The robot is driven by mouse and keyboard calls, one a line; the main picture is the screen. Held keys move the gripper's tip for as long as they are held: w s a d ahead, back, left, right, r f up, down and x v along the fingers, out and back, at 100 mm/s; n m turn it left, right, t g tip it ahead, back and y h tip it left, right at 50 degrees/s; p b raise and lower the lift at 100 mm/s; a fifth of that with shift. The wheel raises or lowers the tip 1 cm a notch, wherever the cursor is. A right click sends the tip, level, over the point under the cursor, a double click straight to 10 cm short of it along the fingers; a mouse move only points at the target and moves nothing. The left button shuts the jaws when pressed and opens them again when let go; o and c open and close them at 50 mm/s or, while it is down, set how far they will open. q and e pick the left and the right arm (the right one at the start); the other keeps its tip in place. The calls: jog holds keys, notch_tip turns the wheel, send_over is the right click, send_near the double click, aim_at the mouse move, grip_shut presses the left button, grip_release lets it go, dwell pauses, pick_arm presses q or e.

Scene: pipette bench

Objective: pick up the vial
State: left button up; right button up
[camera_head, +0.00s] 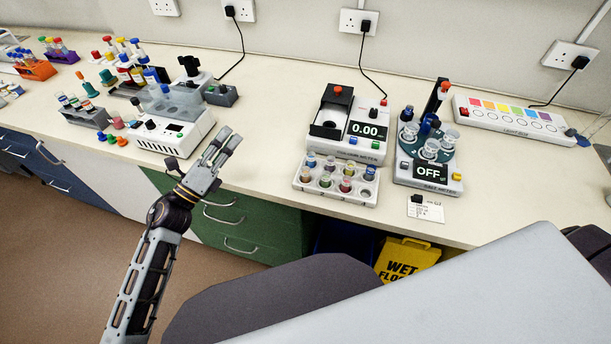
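Several small vials with coloured contents or caps stand upright in a white rack (335,195) at the front middle of the bench. Among them are a blue-capped vial (369,173) at the right end and a red-topped vial (346,185) in the front row. I cannot tell which one is the task's vial. My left gripper (229,137) is over the bench's front edge, left of the rack and clear of it. Its fingers are seen at an angle, and whether they are apart is unclear. My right gripper does not show.
A meter reading 0.00 (365,152) stands behind the rack. A device reading OFF (428,174) is to its right. A white instrument (163,141) and several tube racks crowd the left. Bare bench (262,135) lies between the left instrument and the rack.

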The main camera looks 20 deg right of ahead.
pick_arm(q)
jog(key=s+d+f+m+g, duration=0.1)
jog(key=s+f+m+g, duration=0.1)
jog(key=m+g, duration=0.3)
jog(key=s+d+f+m+g, duration=0.1)
jog(key=s+f+m+g, duration=0.2)
jog(key=m, duration=0.3)
jog(key=s+d+f+m+g, duration=0.2)
jog(key=s+m+g, duration=0.1)
jog(key=m+g, duration=0.3)
jog(key=shift+f+g+h, duration=0.3)
jog(key=shift+f, duration=0.05)
jog(key=shift+d, duration=0.1)
